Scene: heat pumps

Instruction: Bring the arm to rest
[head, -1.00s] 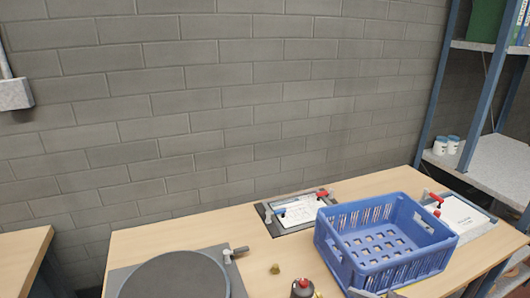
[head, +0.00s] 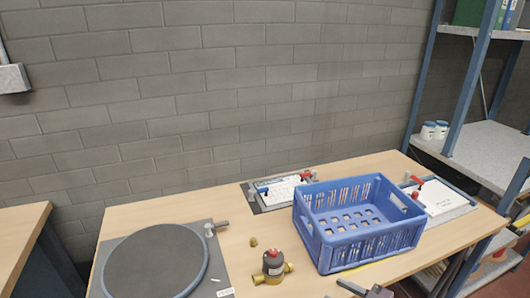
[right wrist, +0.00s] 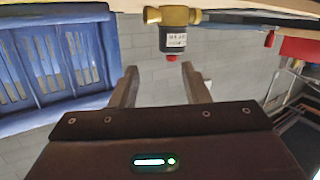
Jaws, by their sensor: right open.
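My right gripper (right wrist: 160,70) is open in the right wrist view, with nothing between its two fingers. In the head view, part of what looks like this gripper (head: 364,289) shows at the bottom edge, in front of the blue crate. A brass valve with a dark body and red cap (head: 272,264) stands upright on the table, left of the gripper and apart from it. The valve also shows in the right wrist view (right wrist: 172,30), upside down and beyond the fingers. My left gripper is not in view.
The blue crate (head: 345,253) stands on the wooden table (head: 240,281). A round dark turntable (head: 155,262) is at left, and a small brass piece (head: 253,242) lies near the valve. Clamped papers (head: 280,189) lie behind. Shelving (head: 470,150) stands at right.

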